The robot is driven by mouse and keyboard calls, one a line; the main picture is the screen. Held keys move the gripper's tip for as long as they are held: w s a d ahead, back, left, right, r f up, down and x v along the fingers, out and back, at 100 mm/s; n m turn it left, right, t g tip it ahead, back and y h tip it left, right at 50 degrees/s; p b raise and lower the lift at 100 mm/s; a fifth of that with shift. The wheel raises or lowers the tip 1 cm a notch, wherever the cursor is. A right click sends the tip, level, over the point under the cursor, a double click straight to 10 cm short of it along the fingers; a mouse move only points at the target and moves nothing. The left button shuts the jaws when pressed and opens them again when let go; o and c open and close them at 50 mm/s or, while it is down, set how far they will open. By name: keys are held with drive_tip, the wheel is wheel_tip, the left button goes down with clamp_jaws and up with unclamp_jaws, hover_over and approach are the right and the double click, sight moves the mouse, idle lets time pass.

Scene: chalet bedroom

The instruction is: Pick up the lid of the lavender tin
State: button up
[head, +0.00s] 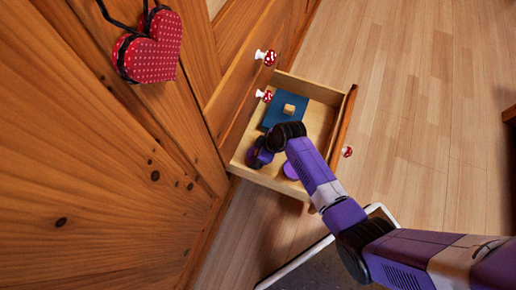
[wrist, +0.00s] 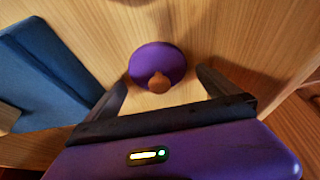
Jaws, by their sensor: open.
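The lavender tin's lid (wrist: 157,60) is a round purple disc with a brown knob (wrist: 159,83). It is inside an open wooden drawer, and in the head view the purple lid (head: 290,171) is partly hidden behind my arm. My gripper (wrist: 160,88) is open, with one dark finger on each side of the knob's position in the wrist view. The fingers do not visibly touch the lid or the knob. The tin's body cannot be made out beneath the lid. In the head view my gripper (head: 258,157) is low inside the drawer, its fingers hard to see.
The drawer's wooden walls (head: 345,118) surround the space closely. Mushroom knobs (head: 266,57) are on the dresser, and a red heart decoration (head: 152,47) hangs at upper left.

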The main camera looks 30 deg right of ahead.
drive_tip(key=c, duration=1.3)
